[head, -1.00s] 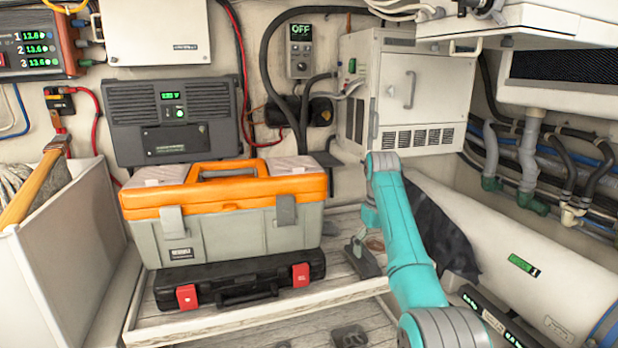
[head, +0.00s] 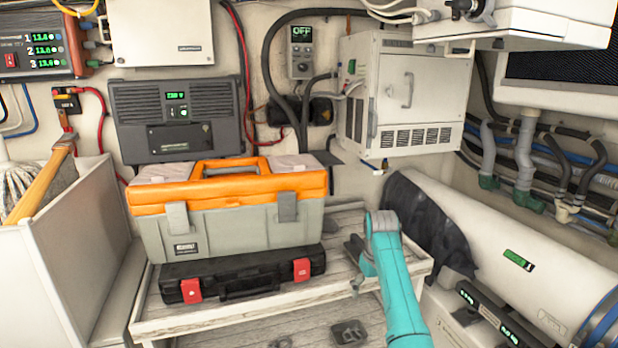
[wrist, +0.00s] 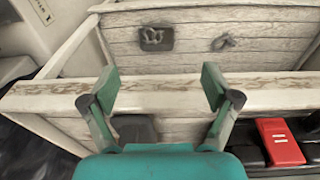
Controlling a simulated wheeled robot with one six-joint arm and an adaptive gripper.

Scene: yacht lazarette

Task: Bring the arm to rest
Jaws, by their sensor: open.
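My arm (head: 395,285) is teal and reaches up from the bottom of the head view, right of centre. My gripper (head: 356,262) hangs at its end over the right part of the slatted wooden bench, right of the black case. In the wrist view my gripper (wrist: 160,84) shows two green fingers spread well apart with nothing between them. The bench's pale front rail (wrist: 160,98) runs across behind the fingers. Whether the fingers touch the bench cannot be told.
A grey toolbox with an orange lid (head: 235,205) sits on a black case with red latches (head: 240,277) on the bench (head: 160,327). A white bin (head: 75,240) stands left. A white cylinder (head: 500,245) with dark cloth lies right. A white cabinet (head: 405,90) hangs behind.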

